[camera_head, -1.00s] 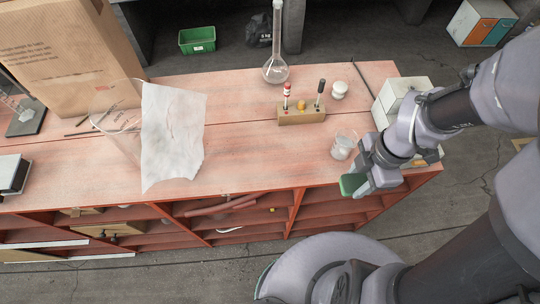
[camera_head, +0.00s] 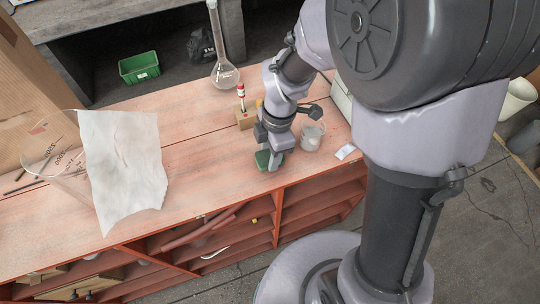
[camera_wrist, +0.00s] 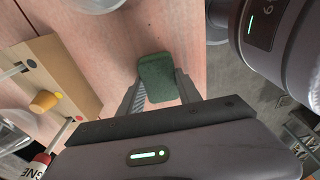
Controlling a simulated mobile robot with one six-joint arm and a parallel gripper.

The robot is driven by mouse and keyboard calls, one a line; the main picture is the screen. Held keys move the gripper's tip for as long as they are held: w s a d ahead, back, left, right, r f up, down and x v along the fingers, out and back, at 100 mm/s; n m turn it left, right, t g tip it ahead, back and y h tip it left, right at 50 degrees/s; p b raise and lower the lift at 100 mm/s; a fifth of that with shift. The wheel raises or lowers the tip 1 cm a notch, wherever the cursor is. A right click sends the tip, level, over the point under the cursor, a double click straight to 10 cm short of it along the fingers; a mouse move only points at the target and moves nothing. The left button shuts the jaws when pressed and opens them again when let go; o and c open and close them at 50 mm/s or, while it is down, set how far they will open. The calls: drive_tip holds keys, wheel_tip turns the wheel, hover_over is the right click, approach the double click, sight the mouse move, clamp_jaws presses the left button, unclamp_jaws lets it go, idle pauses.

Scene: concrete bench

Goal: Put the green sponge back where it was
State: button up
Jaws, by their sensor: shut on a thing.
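The green sponge (camera_head: 262,159) is between the fingers of my gripper (camera_head: 270,162), near the front edge of the bench (camera_head: 205,185). In the wrist view the sponge (camera_wrist: 157,76) lies between both fingers (camera_wrist: 160,88), with the pinkish bench top behind it. My gripper is shut on it and points down. The sponge is at or just above the bench top; I cannot tell whether it touches. My gripper partly hides it in the head view.
A small glass beaker (camera_head: 312,136) stands close right of my gripper. A tall flask (camera_head: 223,72) stands further back. A white sheet (camera_head: 122,165) lies left; bench between is clear.

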drive_tip(key=shift+f, duration=0.3)
drive_tip(key=o, duration=1.3)
drive_tip(key=shift+r, duration=0.1)
wheel_tip(320, 180, up, 12)
drive_tip(key=d+p, duration=0.2)
drive_tip(key=p, duration=0.4)
drive_tip(key=s+d+r+m+t, duration=0.2)
drive_tip(key=s+r+m, duration=0.3)
drive_tip(key=m, duration=0.7)
drive_tip(key=s+d+r+m+t, duration=0.2)
drive_tip(key=s+r+m+t, duration=0.2)
drive_tip(key=m, duration=0.9)
wheel_tip(320, 180, up, 4)
drive_tip(key=shift+s+d+r+m+y, duration=0.2)
drive_tip(key=shift+s+d+m+y, duration=0.15)
drive_tip(key=shift+s, duration=0.9)
